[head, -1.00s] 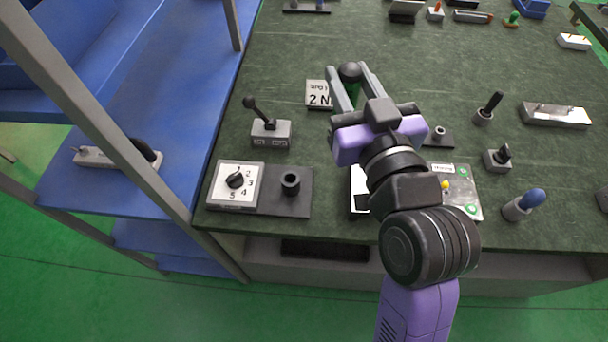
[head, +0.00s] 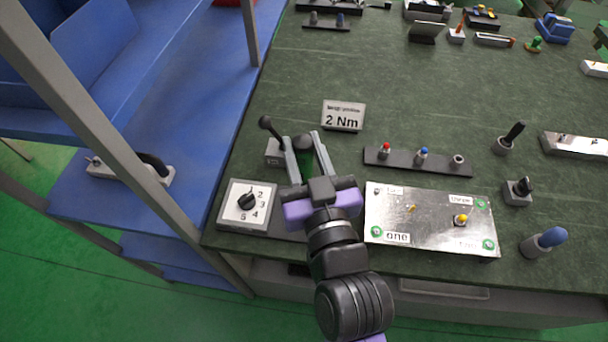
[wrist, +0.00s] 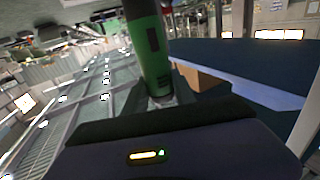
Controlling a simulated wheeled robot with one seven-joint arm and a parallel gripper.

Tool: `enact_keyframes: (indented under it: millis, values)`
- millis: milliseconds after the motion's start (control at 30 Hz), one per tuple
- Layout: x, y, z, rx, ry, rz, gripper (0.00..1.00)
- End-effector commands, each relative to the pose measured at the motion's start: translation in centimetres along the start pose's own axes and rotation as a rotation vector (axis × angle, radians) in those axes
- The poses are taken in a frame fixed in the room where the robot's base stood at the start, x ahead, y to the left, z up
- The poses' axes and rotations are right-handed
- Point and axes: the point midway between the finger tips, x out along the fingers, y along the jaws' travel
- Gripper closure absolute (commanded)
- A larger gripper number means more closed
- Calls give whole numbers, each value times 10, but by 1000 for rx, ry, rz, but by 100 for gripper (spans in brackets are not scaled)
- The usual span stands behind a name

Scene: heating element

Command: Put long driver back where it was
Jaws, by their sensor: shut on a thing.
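My gripper (head: 303,146) is shut on the long driver, whose dark rounded top and green body (head: 305,166) show between the fingers in the head view. In the wrist view the driver's green and black handle (wrist: 149,50) stands up from the jaws. Its lower end is hidden. The gripper is over the table's front left part, just right of the white dial unit (head: 246,205). The dark base plate (head: 287,222) beside the dial is mostly covered by my gripper, and its round socket is hidden.
A grey lever box (head: 273,153) stands close behind the gripper on the left. The 2 Nm sign (head: 343,117) is behind it to the right. The rack (head: 438,163) holds red and blue pieces. A metal panel (head: 431,219) lies right of my arm.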

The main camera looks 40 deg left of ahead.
Motion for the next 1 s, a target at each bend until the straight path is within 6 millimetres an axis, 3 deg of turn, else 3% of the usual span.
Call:
enact_keyframes:
  millis: [133, 367, 600, 1000]
  values:
    - [0, 0, 28, 0, 0, 0, 100]
    - [0, 0, 46, -1, 3, 0, 100]
    - [0, 0, 79, 0, 2, 0, 100]
    - [0, 1, 85, -1, 4, 2, 100]
